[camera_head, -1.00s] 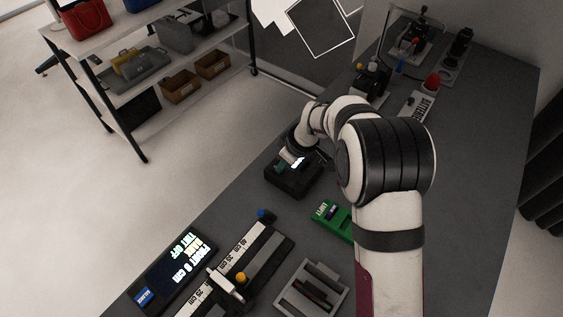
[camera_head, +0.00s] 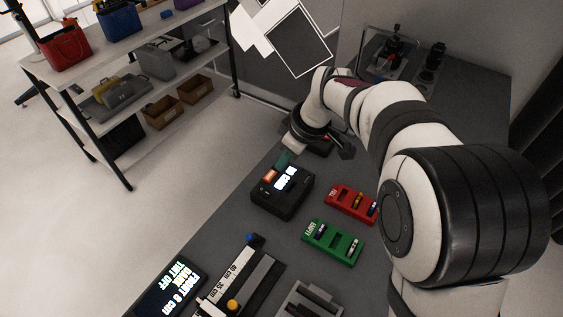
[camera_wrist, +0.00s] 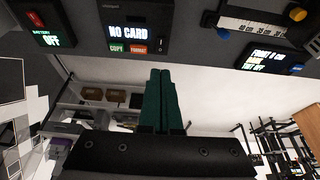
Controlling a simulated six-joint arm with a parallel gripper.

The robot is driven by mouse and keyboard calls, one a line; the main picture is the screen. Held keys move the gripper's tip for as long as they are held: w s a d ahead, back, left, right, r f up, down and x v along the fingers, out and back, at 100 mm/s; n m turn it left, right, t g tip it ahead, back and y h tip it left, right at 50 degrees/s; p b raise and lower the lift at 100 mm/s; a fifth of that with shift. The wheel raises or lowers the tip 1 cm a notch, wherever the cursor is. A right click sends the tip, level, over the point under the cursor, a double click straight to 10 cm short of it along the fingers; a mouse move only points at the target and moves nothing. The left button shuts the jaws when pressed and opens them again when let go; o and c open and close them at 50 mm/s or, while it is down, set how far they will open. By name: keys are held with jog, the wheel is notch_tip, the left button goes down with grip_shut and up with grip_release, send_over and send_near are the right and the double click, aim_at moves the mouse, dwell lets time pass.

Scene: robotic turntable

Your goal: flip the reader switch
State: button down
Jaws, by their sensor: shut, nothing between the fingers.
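The reader (camera_head: 275,203) is a black box with a lit screen on the grey table, left of the arm in the head view. In the wrist view the reader (camera_wrist: 112,20) is at the top, its screen says NO CARD, and green COPY and red FORMAT buttons show. A small dark switch (camera_wrist: 161,43) with a white mark seems to sit beside them; its position is too small to tell. My gripper (camera_wrist: 160,72) has its teal fingers together and empty, apart from the reader in this view. In the head view my gripper (camera_head: 283,160) is just beyond the reader's far edge.
A battery box (camera_wrist: 45,33) reading OFF stands beside the reader. A red tray (camera_head: 342,206) and a green tray (camera_head: 325,247) lie right of the reader. A ruler rail (camera_head: 236,281) and a display panel (camera_head: 166,286) are nearer. A shelf rack (camera_head: 125,133) stands left.

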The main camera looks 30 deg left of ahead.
aim_at(266, 192)
jog(key=x, duration=1.4)
jog(key=shift+a+r, duration=0.15)
jog(key=shift+a, duration=0.25)
jog(key=shift+a+f, duration=0.15)
jog(key=shift+f, duration=0.05)
jog(key=shift+s+d+f, duration=0.1)
jog(key=shift+d, duration=0.8)
